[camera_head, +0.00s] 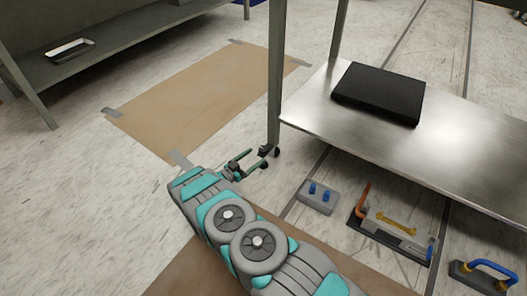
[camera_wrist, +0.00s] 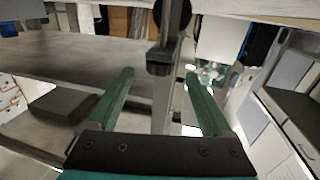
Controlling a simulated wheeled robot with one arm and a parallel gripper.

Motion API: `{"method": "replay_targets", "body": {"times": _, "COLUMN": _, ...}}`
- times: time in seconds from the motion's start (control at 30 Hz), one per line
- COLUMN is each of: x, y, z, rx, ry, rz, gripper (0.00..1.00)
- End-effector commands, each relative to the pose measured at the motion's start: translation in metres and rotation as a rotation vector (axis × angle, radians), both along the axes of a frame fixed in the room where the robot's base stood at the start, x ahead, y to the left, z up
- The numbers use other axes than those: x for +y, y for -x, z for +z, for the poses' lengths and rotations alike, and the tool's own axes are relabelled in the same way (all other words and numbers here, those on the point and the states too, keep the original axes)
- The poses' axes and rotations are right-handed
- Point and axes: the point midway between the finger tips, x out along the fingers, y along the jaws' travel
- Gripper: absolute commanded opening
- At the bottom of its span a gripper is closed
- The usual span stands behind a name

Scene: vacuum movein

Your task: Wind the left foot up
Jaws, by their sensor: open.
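The left foot (camera_head: 276,152) is a small dark piece at the bottom of the steel table's near left leg (camera_head: 275,90). In the wrist view, the leg (camera_wrist: 166,105) runs upright between my green fingers, with a dark collar-like piece (camera_wrist: 160,60) on it and a rounded black part above. My gripper (camera_head: 256,160) is open and empty, low over the floor just left of the foot. Its fingers (camera_wrist: 160,78) are spread to either side of the leg in the picture; I cannot tell whether they touch it.
The steel table's lower shelf (camera_head: 450,150) holds a black flat box (camera_head: 380,92). On the floor right of my arm are a grey block with blue knobs (camera_head: 318,195), a tool tray (camera_head: 395,235) and a blue-handled tool (camera_head: 485,275). Taped brown sheet (camera_head: 200,100) lies behind left.

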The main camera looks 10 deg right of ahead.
Motion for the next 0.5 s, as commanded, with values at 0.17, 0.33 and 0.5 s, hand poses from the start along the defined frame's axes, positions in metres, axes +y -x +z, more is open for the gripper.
{"method": "replay_targets", "body": {"times": 0.17, "x": -0.024, "y": -0.016, "z": -0.001, "rx": 0.001, "ry": -0.003, "rz": 0.000, "gripper": 0.84}}
{"method": "replay_targets", "body": {"times": 0.33, "x": -0.042, "y": -0.028, "z": -0.001, "rx": 0.002, "ry": -0.001, "rz": 0.000, "gripper": 0.84}}
{"method": "replay_targets", "body": {"times": 0.5, "x": -0.049, "y": -0.034, "z": 0.000, "rx": 0.001, "ry": 0.000, "rz": 0.002, "gripper": 0.84}}
